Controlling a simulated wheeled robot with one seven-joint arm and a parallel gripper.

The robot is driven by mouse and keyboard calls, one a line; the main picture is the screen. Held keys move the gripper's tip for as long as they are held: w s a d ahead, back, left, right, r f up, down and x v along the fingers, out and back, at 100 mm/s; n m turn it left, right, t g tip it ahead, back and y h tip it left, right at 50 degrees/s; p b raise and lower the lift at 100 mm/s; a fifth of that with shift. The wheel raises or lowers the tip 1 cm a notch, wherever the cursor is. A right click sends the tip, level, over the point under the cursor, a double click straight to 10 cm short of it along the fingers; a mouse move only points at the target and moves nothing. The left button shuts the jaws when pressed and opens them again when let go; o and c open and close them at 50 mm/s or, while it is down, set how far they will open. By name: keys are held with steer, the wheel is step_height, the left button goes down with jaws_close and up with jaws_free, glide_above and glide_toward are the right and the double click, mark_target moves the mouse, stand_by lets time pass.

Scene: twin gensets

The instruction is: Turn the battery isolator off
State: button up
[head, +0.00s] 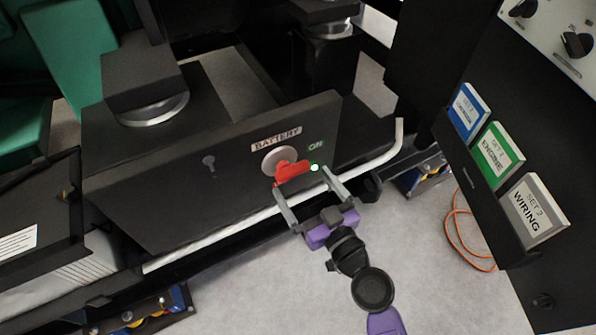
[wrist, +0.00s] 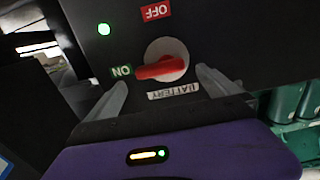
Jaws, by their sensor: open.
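The battery isolator has a red handle (head: 293,172) on a round pale plate (head: 278,158), set in a dark panel (head: 160,195). The handle points toward the green ON label (head: 315,146). It also shows in the wrist view as a red handle (wrist: 160,69), its tip toward the upside-down ON label (wrist: 122,71). The red OFF label (wrist: 156,11) shows only in the wrist view. My gripper (head: 301,179) is open and empty in front of the handle, with one finger beyond each end of it. I cannot tell whether either finger touches it.
A green lamp (head: 315,168) glows beside the handle. A pale rail (head: 215,235) runs below the panel, close to my gripper. A keyhole-shaped slot (head: 209,161) is left of the isolator.

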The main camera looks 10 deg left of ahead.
mark_target(296, 174)
steer(key=shift+x, duration=2.05)
steer(key=shift+c, duration=0.4)
steer(key=shift+s, duration=0.1)
steer(key=c, duration=1.3)
steer(key=shift+o, duration=0.3)
